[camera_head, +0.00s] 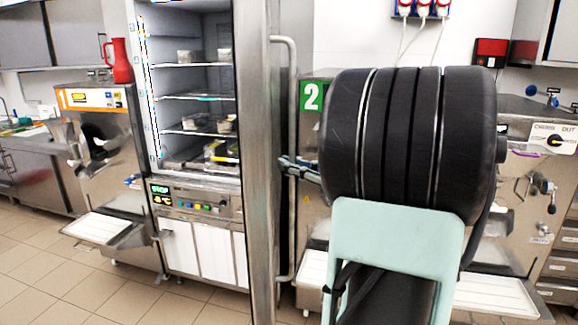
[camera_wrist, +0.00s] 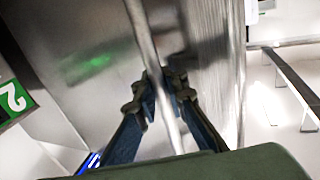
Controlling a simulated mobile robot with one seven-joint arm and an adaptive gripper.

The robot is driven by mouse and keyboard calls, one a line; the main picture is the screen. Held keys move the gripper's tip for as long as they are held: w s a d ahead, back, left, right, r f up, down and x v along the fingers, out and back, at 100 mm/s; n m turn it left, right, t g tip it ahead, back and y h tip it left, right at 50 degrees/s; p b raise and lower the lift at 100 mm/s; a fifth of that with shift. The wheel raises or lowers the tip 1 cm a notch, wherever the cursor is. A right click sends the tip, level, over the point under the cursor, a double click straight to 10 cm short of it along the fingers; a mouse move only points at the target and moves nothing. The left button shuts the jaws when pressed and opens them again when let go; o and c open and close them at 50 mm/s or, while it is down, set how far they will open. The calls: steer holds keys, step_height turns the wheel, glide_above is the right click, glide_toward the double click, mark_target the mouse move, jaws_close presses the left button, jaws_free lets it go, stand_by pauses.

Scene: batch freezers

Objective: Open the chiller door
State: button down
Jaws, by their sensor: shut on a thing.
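The chiller (camera_head: 195,205) stands left of centre in the head view, with its shelves and inside showing. Its door (camera_head: 258,130) is swung open and seen nearly edge-on. A long vertical bar handle (camera_head: 294,100) runs down the door's outer face. My gripper (camera_head: 286,164) is shut on the handle at about mid-height. In the wrist view the gripper (camera_wrist: 160,88) has its two fingers on either side of the handle bar (camera_wrist: 143,35), close to the metal door face (camera_wrist: 205,45). My arm hides much of the right side of the head view.
A batch freezer (camera_head: 105,135) with a red jug (camera_head: 118,60) on top stands left of the chiller. Another machine, with a green number 2 sign (camera_head: 312,96), stands behind the door and my arm. Tiled floor (camera_head: 110,295) is clear at the front left.

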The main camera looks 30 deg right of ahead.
steer(key=shift+s+d+f, duration=0.25)
stand_by(0.5)
steer(key=c, duration=2.1)
jaws_free()
steer(key=shift+s+r, duration=0.15)
steer(key=shift+o, duration=0.4)
steer(key=shift+d, duration=0.1)
steer(key=v, duration=1.2)
